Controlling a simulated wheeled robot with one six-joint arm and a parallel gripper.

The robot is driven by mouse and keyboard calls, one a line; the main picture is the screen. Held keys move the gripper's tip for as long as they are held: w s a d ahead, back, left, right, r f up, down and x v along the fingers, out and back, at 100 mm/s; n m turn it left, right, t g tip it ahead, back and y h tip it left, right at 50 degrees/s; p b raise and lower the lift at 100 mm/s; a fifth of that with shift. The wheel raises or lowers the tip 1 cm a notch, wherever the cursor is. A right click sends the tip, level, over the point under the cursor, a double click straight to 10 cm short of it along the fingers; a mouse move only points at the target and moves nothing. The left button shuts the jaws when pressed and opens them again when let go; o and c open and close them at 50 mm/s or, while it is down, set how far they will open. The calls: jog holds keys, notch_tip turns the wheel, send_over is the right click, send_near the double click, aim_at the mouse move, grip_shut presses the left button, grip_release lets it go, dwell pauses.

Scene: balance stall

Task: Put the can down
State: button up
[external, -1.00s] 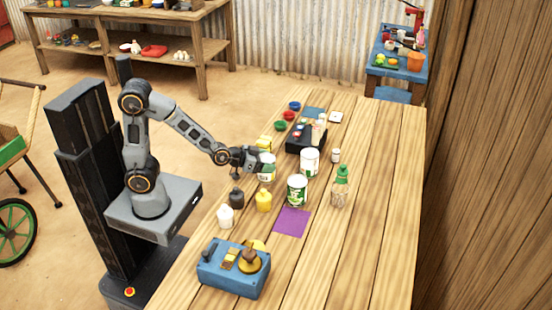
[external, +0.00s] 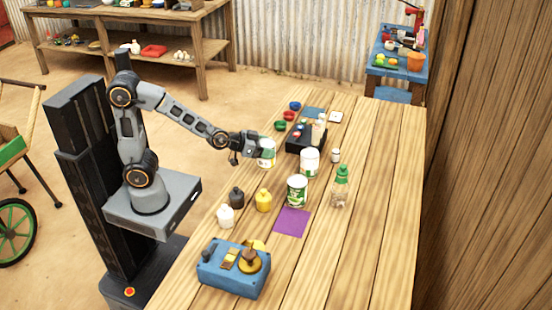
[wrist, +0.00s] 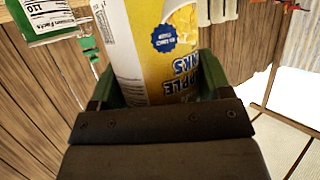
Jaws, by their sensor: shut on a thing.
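My gripper (external: 257,149) is shut on a can (external: 267,155) with a white and yellow label. In the external view the can is held at the left side of the wooden table, upright or nearly so. It looks raised above the top, but the height is hard to tell. In the wrist view the can (wrist: 160,60) fills the middle between the jaws, its yellow label showing upside-down lettering and a blue badge. Its far end runs out of the picture.
A white can (external: 309,163), a green-labelled can (external: 297,191) and a green-topped bottle (external: 341,187) stand close by on the table (external: 375,215). A black box (external: 304,139) is behind. A purple square (external: 291,222) lies flat and bare. The table's right side is clear.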

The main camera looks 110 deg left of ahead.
notch_tip(320, 180, up, 4)
jog(key=shift+d+f+p, duration=0.1)
jog(key=shift+f+p, duration=0.15)
jog(key=shift+p, duration=0.35)
jog(key=d+r+m+t+h+p, duration=0.15)
jog(key=d+p, duration=0.25)
jog(key=d, duration=0.9)
jog(key=d+r+m+t+h+p, duration=0.1)
jog(key=d+r+m+h+p, duration=0.2)
jog(key=d, duration=0.9)
jog(key=shift+n+g+y, duration=0.35)
jog(key=shift+n+y, duration=0.2)
jog(key=shift+n, duration=0.1)
jog(key=shift+w+a+f+b, duration=0.15)
jog(key=shift+w+f+b, duration=0.3)
jog(key=shift+w+f, duration=1.9)
jog(key=shift+w+a+f+b, duration=0.2)
jog(key=shift+w+f+b, duration=0.2)
jog(key=shift+w+f, duration=2)
jog(key=shift+w+a+f+b, duration=0.15)
jog(key=shift+w+f+b, duration=0.3)
jog(key=shift+w+f, duration=1.9)
jog(key=shift+s, duration=0.1)
